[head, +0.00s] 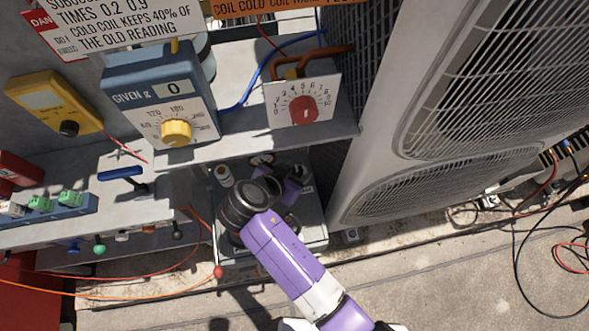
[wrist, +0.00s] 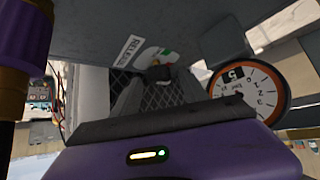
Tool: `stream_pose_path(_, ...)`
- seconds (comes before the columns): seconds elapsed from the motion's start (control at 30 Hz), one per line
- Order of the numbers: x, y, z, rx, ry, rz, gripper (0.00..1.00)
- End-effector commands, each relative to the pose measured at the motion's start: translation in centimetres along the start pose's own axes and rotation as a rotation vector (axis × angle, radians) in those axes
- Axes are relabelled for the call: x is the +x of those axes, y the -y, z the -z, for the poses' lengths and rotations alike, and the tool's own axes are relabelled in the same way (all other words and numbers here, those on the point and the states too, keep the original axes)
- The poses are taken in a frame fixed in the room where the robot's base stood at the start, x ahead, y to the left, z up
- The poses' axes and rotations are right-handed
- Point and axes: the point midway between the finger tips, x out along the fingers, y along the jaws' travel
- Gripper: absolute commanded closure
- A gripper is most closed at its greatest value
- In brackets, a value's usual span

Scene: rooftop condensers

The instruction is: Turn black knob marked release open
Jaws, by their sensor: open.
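The black knob (wrist: 159,73) shows in the wrist view, on a white dial (wrist: 152,58) with small green and red marks. A white label reading RELEASE (wrist: 130,51) is beside it on a grey panel. My gripper (wrist: 158,84) is open, its two grey fingers pointing at the knob, one to each side. I cannot tell whether either finger touches it. In the head view my gripper (head: 290,190) is low under the grey shelf, by a grey box (head: 312,228); my arm covers much of this spot, and I cannot make out the release knob there.
A round gauge (wrist: 258,92) showing 5 is close to the right in the wrist view. Above my arm, the shelf (head: 240,146) holds a blue meter (head: 160,92) with a yellow knob and a white panel with a red knob (head: 304,109). A large condenser (head: 375,120) stands right.

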Motion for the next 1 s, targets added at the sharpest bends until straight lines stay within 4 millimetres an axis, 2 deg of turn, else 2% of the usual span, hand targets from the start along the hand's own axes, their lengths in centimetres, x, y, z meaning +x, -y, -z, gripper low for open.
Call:
stream_pose_path(0.2, 0.03, -0.01, 0.00, 0.000, 0.000, 0.000, 0.50)
stream_pose_path(0.4, 0.02, -0.02, -0.02, 0.000, 0.000, 0.000, 0.90)
stream_pose_path(0.47, 0.01, -0.02, -0.02, 0.000, 0.000, 0.000, 1.00)
stream_pose_path(0.77, -0.02, -0.15, -0.01, -0.016, 0.001, 0.015, 1.00)
stream_pose_path(1.0, -0.09, -0.40, 0.05, -0.097, 0.003, 0.095, 1.00)
